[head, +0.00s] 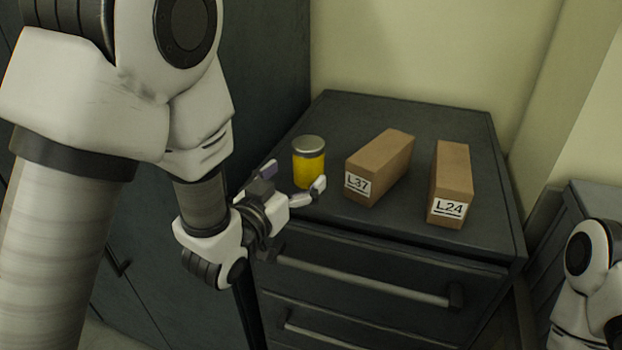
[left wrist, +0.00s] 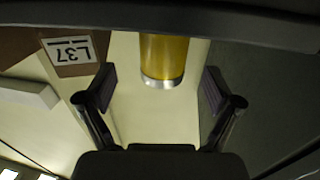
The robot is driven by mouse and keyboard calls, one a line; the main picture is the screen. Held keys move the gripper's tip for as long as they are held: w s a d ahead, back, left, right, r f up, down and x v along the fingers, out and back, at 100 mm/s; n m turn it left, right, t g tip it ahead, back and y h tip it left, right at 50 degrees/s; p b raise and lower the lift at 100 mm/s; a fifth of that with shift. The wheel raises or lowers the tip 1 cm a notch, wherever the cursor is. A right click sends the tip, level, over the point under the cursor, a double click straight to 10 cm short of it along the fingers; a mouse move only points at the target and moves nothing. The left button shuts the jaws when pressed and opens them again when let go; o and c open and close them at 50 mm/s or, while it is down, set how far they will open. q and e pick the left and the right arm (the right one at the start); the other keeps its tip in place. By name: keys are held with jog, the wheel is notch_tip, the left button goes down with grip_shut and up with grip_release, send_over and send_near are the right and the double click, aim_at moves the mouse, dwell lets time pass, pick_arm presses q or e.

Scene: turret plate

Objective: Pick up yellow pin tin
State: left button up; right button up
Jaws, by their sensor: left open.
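The yellow pin tin (head: 308,168) stands upright near the left front of the dark cabinet top, with a grey metal lid. My left gripper (head: 296,180) is in front of the tin, its fingers spread and empty. In the left wrist view the tin (left wrist: 163,60) appears upside down, ahead of the two fingers (left wrist: 160,95) and roughly midway between their lines. I cannot tell whether a finger touches it. My right gripper is not in view.
A brown box labelled L37 (head: 385,165) lies just right of the tin, and a box labelled L24 (head: 452,180) is farther right. The cabinet top (head: 340,110) is bare behind them. A tall dark cabinet (head: 262,80) rises at the left.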

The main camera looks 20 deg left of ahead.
aim_at(300, 162)
pick_arm(q)
jog(key=w+p, duration=0.2)
jog(key=w+r+p, duration=0.1)
jog(key=w, duration=0.1)
jog(key=shift+d+p, duration=0.1)
jog(key=shift+p, duration=0.25)
jog(key=shift+w, duration=0.2)
jog(key=shift+w+d+f, duration=0.1)
jog(key=shift+w+f, duration=0.1)
jog(key=shift+f, duration=0.05)
jog(key=shift+w, duration=0.1)
jog(key=shift+c, duration=1.3)
jog(key=c, duration=1.2)
jog(key=shift+c, duration=0.6)
jog(key=shift+r, duration=0.1)
